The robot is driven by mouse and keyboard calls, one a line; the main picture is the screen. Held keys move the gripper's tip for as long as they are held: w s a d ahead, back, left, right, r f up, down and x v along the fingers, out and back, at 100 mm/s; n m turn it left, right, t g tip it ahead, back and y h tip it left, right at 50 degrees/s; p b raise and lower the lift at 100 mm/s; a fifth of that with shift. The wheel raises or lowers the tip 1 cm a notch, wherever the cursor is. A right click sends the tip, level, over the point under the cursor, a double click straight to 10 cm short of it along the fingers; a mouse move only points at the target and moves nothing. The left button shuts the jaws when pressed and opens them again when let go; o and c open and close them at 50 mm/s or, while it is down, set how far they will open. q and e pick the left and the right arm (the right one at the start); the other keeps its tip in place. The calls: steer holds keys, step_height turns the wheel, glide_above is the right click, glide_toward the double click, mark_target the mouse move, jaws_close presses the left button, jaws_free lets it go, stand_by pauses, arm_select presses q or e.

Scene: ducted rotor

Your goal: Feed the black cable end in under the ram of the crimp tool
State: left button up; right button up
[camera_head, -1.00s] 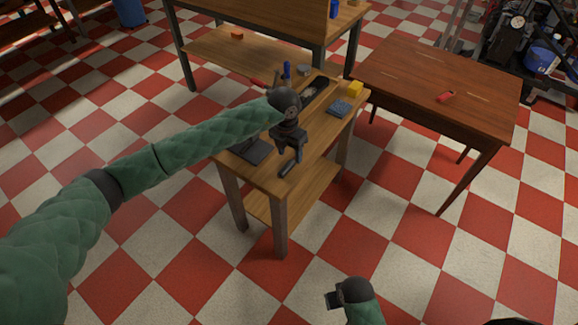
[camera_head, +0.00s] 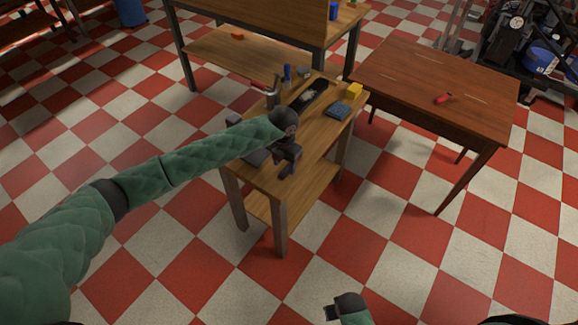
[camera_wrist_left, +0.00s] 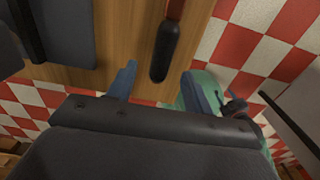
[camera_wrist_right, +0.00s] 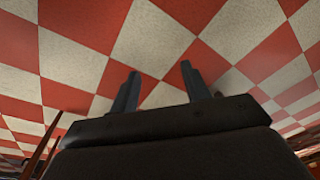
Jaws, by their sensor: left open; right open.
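The black cable end (camera_wrist_left: 166,50), with a reddish-brown length above it, lies over the wooden bench top in the left wrist view. It is between the two fingers of my left gripper (camera_wrist_left: 160,90), with a gap on each side; nothing is gripped. In the head view my left gripper (camera_head: 286,170) is open over the bench's front part and hides the cable end. A dark tool with a grey upright and red handle (camera_head: 259,87), seemingly the crimp tool, stands behind my left wrist, partly hidden; its ram cannot be made out. My right gripper (camera_wrist_right: 158,88) is open and empty above the floor.
The small bench (camera_head: 316,130) also carries a dark tray (camera_head: 309,96), a blue-grey block (camera_head: 338,110), a yellow block (camera_head: 354,90) and a blue upright item (camera_head: 287,73). A brown table (camera_head: 450,95) stands to the right. The floor in front is clear.

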mark_target(285, 172)
arm_select(q)
steer(key=shift+s+f+p, duration=0.1)
steer(key=shift+f+p, duration=0.35)
steer(key=shift+f, duration=0.9)
arm_select(e)
steer(key=shift+s+d+f, duration=0.15)
steer(key=shift+s+f, duration=0.05)
steer(key=shift+f, duration=0.5)
steer(key=shift+s+d+f, duration=0.1)
steer(key=shift+s+f, duration=0.05)
steer(key=shift+f, duration=0.5)
steer(key=shift+s+d+f, duration=0.15)
steer(key=shift+s+f, duration=0.05)
steer(key=shift+f, duration=0.5)
arm_select(q)
steer(key=c, duration=1.1)
